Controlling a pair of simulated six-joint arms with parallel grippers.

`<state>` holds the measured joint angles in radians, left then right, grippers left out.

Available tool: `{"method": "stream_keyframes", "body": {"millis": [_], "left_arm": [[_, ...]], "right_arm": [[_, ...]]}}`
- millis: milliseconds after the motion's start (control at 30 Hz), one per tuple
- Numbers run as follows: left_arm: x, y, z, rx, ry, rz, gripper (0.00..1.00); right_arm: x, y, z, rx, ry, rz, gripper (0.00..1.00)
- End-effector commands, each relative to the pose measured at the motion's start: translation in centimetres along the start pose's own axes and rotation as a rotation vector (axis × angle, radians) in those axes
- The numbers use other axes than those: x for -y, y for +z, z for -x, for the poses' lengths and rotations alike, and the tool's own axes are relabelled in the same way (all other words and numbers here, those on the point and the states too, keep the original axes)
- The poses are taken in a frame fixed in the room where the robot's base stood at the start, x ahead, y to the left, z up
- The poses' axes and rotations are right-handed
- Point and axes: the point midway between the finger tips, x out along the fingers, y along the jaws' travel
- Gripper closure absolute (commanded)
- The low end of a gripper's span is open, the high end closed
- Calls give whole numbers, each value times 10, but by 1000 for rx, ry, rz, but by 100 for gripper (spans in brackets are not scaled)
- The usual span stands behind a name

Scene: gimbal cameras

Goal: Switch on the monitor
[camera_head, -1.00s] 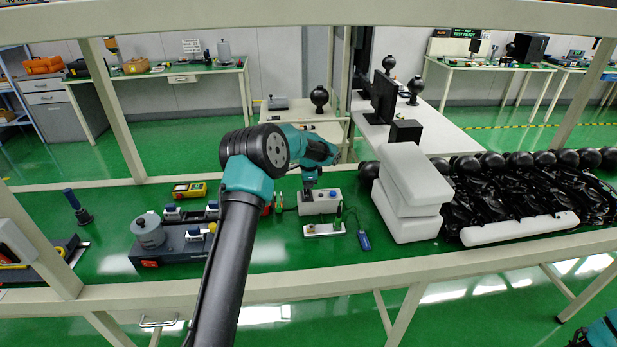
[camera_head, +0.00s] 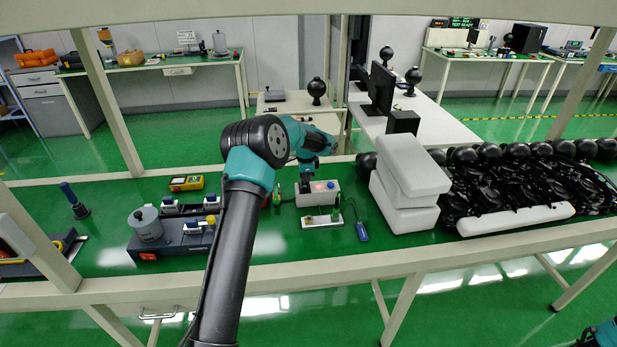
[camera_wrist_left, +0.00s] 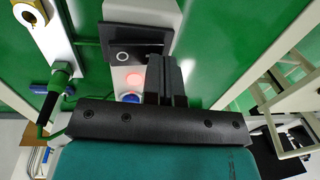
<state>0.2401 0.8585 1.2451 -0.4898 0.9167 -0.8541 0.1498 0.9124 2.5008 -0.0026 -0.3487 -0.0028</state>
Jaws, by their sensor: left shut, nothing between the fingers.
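A white box (camera_head: 327,198) stands on the green bench under my left gripper (camera_head: 307,188). The left wrist view shows a black switch (camera_wrist_left: 136,46) with a white ring mark on its top, a glowing red light (camera_wrist_left: 135,80) and a blue round part (camera_wrist_left: 130,98). My left gripper is shut and empty. Its fingers, in the left wrist view (camera_wrist_left: 166,72), point down beside the switch and the red light; contact is unclear. A black monitor (camera_head: 381,88) stands on the white table behind, dark where seen. My right gripper is out of view.
A white strip with a plug (camera_head: 322,221) and a blue-handled item (camera_head: 362,232) lie in front of the box. White foam blocks (camera_head: 408,180) stand to its right. A dark fixture (camera_head: 170,240) sits to its left. A bench rail crosses the front.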

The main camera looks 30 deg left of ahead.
Motion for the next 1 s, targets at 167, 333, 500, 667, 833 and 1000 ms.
{"method": "stream_keyframes", "body": {"millis": [167,333,500,667,833,1000], "left_arm": [[-4,0,4,0,-1,0,100],[-10,0,8,0,-1,0,100],[-13,0,9,0,0,-1,100],[-13,0,9,0,0,0,100],[-12,0,10,0,-1,0,100],[-8,2,22,-1,-3,4,100]], "right_arm": [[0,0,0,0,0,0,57],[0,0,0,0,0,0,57],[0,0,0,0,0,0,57],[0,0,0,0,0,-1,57],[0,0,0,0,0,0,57],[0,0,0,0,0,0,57]]}}
